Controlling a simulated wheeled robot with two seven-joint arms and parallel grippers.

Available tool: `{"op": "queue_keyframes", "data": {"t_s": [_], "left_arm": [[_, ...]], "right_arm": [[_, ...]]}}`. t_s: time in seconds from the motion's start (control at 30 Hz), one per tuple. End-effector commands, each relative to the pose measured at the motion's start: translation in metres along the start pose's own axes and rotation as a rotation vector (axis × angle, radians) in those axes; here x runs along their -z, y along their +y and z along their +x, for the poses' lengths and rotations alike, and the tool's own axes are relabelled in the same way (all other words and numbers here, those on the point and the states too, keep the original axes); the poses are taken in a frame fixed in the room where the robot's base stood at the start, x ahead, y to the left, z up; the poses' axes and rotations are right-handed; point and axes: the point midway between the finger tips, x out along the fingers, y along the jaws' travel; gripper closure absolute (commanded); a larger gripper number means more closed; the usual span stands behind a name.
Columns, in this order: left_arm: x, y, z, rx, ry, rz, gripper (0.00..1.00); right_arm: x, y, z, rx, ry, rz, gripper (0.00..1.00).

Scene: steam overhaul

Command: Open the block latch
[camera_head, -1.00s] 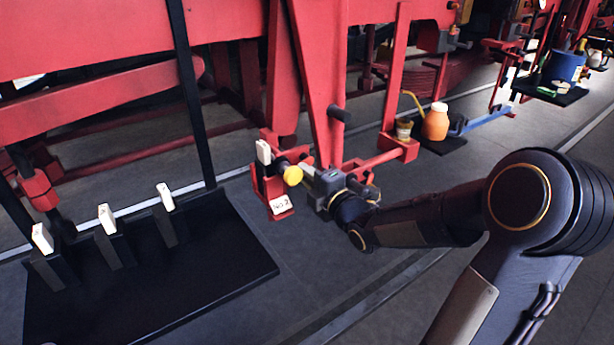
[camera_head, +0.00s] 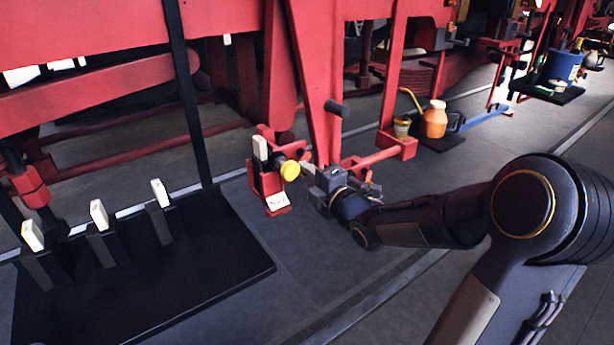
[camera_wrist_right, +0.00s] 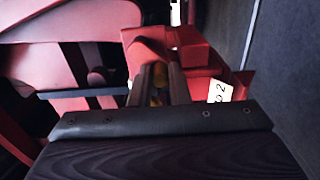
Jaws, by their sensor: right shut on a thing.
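The block latch is a red bracket (camera_head: 268,185) low on the red frame, with a white upright piece (camera_head: 260,147) on top and a white label (camera_head: 277,201) at its foot. A yellow knob (camera_head: 290,171) sticks out of its right side. My right gripper (camera_head: 303,170) reaches it from the right. In the right wrist view, the fingers of my right gripper (camera_wrist_right: 158,82) close around the yellow knob (camera_wrist_right: 156,97), which they partly hide. The red bracket (camera_wrist_right: 190,50) and its label (camera_wrist_right: 220,91) show just beyond. My left gripper is out of view.
A black tray (camera_head: 220,270) with several white-topped stands lies at the lower left. A black vertical post (camera_head: 185,90) stands behind it. An orange bottle (camera_head: 434,120) stands on a small shelf right of the latch. The floor in front is clear.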

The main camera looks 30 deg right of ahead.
Motion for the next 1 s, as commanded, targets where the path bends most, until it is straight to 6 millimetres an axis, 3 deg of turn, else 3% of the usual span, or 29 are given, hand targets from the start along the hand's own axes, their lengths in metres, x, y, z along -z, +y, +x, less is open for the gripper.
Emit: {"op": "queue_keyframes", "data": {"t_s": [1.0], "left_arm": [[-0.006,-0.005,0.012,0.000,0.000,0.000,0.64]], "right_arm": [[-0.017,-0.010,-0.001,0.008,-0.006,0.003,1.00]]}}
